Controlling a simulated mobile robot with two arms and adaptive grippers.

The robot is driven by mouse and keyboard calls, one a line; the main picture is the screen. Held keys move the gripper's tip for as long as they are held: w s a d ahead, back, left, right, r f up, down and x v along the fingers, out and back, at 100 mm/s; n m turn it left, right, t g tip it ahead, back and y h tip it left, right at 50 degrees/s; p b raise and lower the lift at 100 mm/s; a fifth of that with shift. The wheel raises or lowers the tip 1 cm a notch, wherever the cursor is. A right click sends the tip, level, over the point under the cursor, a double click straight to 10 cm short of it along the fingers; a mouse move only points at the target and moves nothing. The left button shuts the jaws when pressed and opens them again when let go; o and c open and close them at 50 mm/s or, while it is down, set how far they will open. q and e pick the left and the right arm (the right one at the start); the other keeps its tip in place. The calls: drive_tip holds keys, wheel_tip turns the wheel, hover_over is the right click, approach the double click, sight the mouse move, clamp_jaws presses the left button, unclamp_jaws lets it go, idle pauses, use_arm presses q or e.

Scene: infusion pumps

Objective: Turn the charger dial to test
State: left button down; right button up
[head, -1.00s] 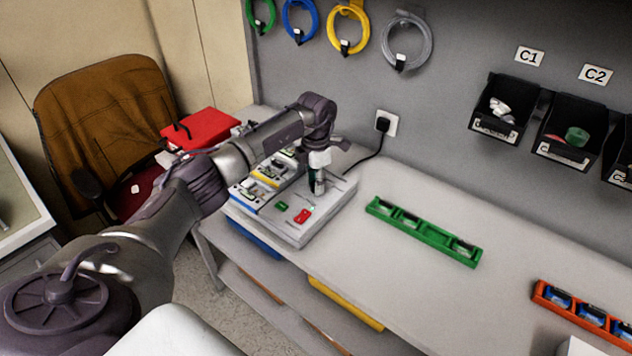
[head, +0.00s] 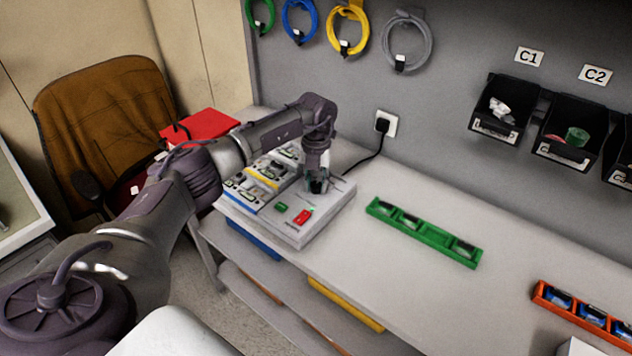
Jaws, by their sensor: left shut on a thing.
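The charger (head: 297,232) is a light grey box on the left end of the bench, with battery bays marked in blue and yellow, a green part and a red switch (head: 303,217) on its top. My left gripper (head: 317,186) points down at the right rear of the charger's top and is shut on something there. The dial is hidden behind the fingers, so its setting cannot be read. My right gripper is not in view.
A green tray (head: 424,236) and an orange tray (head: 585,315) lie on the bench to the right, with clear bench between. A cord runs from the charger to a wall plug (head: 382,125). Black bins (head: 570,145) hang on the wall.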

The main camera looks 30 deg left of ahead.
sight(316, 184)
use_arm(q)
drive_tip(key=n+p, duration=0.1)
drive_tip(key=n, duration=0.4)
drive_tip(key=shift+n, duration=0.4)
idle(0.4)
drive_tip(key=c, duration=0.8)
unclamp_jaws()
drive_tip(key=shift+r, duration=0.1)
wheel_tip(316, 184, up, 12)
